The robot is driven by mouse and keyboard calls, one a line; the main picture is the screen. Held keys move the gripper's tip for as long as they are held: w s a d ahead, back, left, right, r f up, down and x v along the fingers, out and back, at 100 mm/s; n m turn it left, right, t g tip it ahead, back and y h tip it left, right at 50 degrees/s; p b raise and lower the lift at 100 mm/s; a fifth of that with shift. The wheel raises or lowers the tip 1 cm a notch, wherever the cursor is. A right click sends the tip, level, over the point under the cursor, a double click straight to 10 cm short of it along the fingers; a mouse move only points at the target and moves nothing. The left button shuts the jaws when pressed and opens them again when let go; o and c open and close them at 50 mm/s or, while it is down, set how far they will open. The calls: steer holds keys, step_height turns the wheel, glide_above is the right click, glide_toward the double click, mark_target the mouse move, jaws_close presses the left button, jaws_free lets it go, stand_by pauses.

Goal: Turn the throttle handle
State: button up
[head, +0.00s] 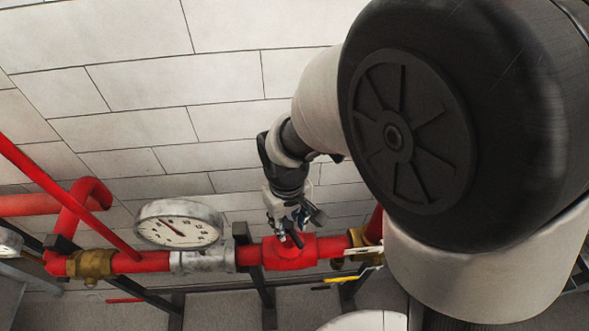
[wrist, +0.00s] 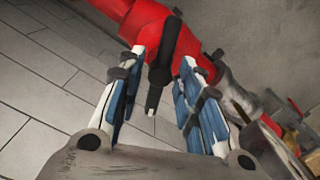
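The throttle handle is a short black lever (wrist: 164,50) on a red valve body (wrist: 145,22). In the head view the red valve body (head: 289,252) sits in the red pipe line, and the small black handle (head: 296,240) sticks up from it. My gripper (wrist: 163,62) is open, with its blue-padded fingers on either side of the handle. The handle lies between the fingertips with its free end pointing back toward the palm. I see gaps beside it; contact with either finger is not clear. In the head view my gripper (head: 287,215) is just above the valve.
A round pressure gauge (head: 179,224) stands on the pipe left of the valve. A brass fitting (head: 92,264) is farther left. A yellow lever (head: 351,275) is at the lower right. A tiled wall (head: 180,90) lies behind. My arm hides the right side.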

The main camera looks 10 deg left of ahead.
jaws_close()
stand_by(0.5)
steer(key=n, duration=0.3)
steer(key=shift+n, duration=2.1)
steer(key=shift+o, duration=0.4)
jaws_free()
